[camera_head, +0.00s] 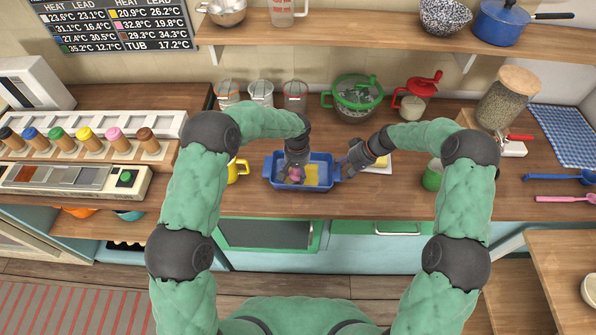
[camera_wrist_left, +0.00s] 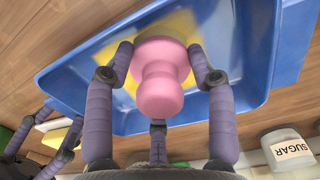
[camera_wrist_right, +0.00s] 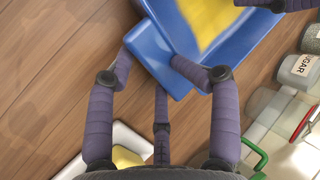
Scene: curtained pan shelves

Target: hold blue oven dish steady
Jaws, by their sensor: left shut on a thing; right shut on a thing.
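The blue oven dish (camera_head: 318,183) stands on the wooden counter, with a yellow layer (camera_head: 312,174) on its floor. My right gripper (camera_head: 350,165) is shut on the dish's right-end handle; the right wrist view shows its fingers around the blue handle (camera_wrist_right: 155,55). My left gripper (camera_head: 295,170) points down into the dish and is shut on a pink knobbed tool (camera_wrist_left: 162,75). The left wrist view shows the tool's wide end over the yellow patch (camera_wrist_left: 120,60); I cannot tell if they touch. The dish's left handle (camera_head: 266,167) is free.
A white dish with a yellow block (camera_head: 378,161) sits right of the oven dish. A yellow mug (camera_head: 236,170) is at left, a green cup (camera_head: 432,176) at right. Canisters (camera_head: 261,92) and a green-rimmed pot (camera_head: 356,98) stand behind. The counter's front strip is clear.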

